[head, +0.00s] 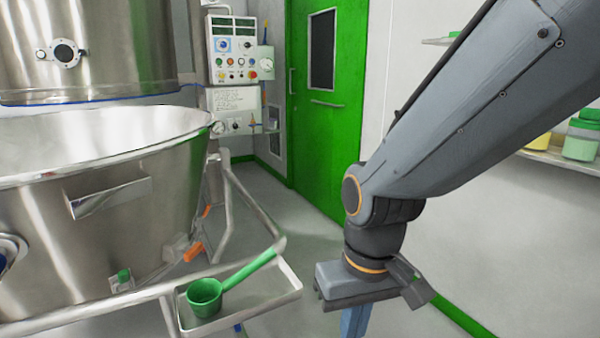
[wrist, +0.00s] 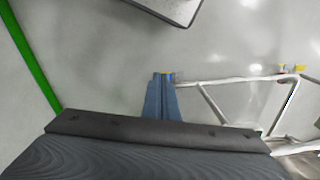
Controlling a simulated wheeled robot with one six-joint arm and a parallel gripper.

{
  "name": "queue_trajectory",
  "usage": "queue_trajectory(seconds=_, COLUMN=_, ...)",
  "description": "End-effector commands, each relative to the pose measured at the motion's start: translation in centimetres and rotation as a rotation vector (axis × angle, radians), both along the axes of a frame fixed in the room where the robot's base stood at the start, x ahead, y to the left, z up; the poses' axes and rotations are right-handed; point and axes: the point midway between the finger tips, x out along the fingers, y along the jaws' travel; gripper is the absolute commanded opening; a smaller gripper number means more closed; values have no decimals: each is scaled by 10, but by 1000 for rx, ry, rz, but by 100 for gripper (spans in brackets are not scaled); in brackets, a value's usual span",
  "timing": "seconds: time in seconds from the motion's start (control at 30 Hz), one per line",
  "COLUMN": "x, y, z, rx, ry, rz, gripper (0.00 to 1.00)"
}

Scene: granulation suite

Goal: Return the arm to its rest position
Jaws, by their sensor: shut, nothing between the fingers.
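My arm reaches in from the upper right of the head view and bends down at the wrist. My gripper (head: 355,324) hangs pointing down, to the right of the steel tray on the bowl's frame and apart from it. In the wrist view the blue-grey fingers of my gripper (wrist: 161,78) lie together, shut and empty, above the grey floor. In the head view the fingertips are cut off by the lower edge.
A large steel bowl (head: 110,215) on a tubular frame fills the left. A green scoop (head: 206,294) lies in the small steel tray (head: 290,290). Behind are a control panel (head: 236,60) and a green door (head: 335,130). A shelf (head: 560,158) with jars is at right.

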Motion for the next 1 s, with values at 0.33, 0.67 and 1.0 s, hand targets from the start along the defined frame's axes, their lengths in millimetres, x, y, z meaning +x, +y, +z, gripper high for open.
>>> queue_trajectory(seconds=0.33, x=-7, y=-49, z=71, rx=-29, ry=14, rz=-130, gripper=0)
queue_trajectory(seconds=0.67, x=-19, y=-95, z=126, rx=-52, ry=30, rz=-241, gripper=0)
queue_trajectory(seconds=1.0, x=-24, y=-114, z=143, rx=-60, ry=36, rz=-286, gripper=0)
